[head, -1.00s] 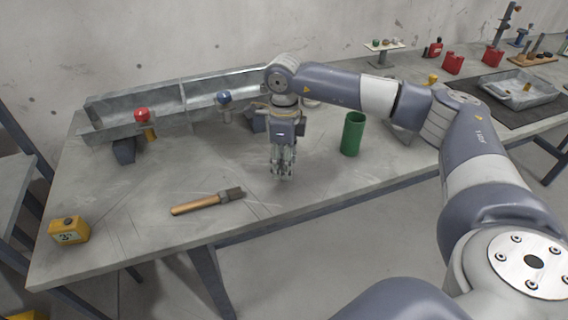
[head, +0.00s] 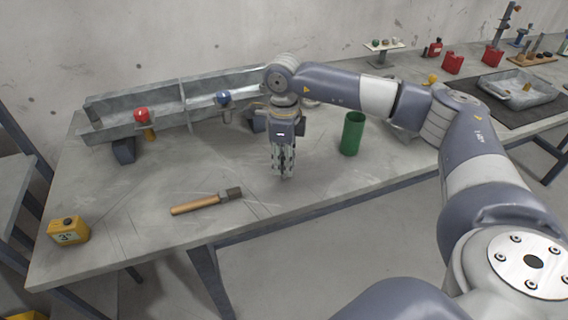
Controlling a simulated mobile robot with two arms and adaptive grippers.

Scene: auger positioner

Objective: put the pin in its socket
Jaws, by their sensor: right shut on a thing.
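My right gripper (head: 284,175) points straight down over the middle of the grey workbench, left of the green cup. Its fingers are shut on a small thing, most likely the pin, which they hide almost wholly. The fingertips are close to the bench top; I cannot tell whether they touch it. I cannot make out which opening is the socket. My left gripper is not in view.
A green cup (head: 352,134) stands right of the gripper. A wooden-handled brush (head: 205,202) lies to its front left. A yellow tape measure (head: 69,231) sits at the left front corner. A metal tray (head: 519,87) is far right. The bench between trough and brush is clear.

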